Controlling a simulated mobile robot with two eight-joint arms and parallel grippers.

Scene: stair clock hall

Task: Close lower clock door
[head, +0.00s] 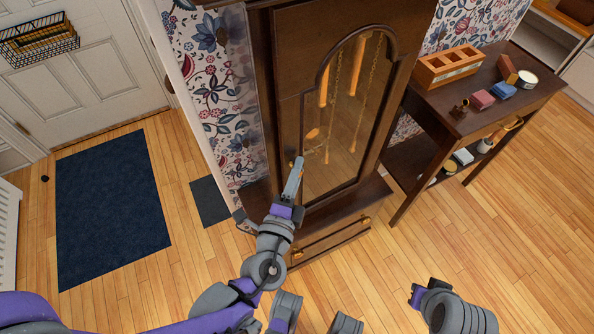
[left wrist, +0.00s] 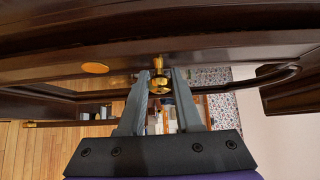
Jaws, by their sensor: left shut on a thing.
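The lower clock door (head: 345,178) is a dark wooden frame with an arched glass pane on the tall clock. Brass weights and a pendulum show through the glass. I cannot tell whether a gap stands at its edge. My left gripper (head: 297,166) is at the left side of this door. In the left wrist view, the fingers (left wrist: 158,88) stand on both sides of a brass knob (left wrist: 158,62) and are shut on it. My right arm shows at the lower right of the head view, but its fingers do not show.
A drawer with brass knobs (head: 330,243) is below the door. A dark side table (head: 480,125) with an orange-brown box (head: 447,68) and small blocks stands at right. A blue mat (head: 110,205) lies before the white door (head: 90,75) at left. The floor in front is clear.

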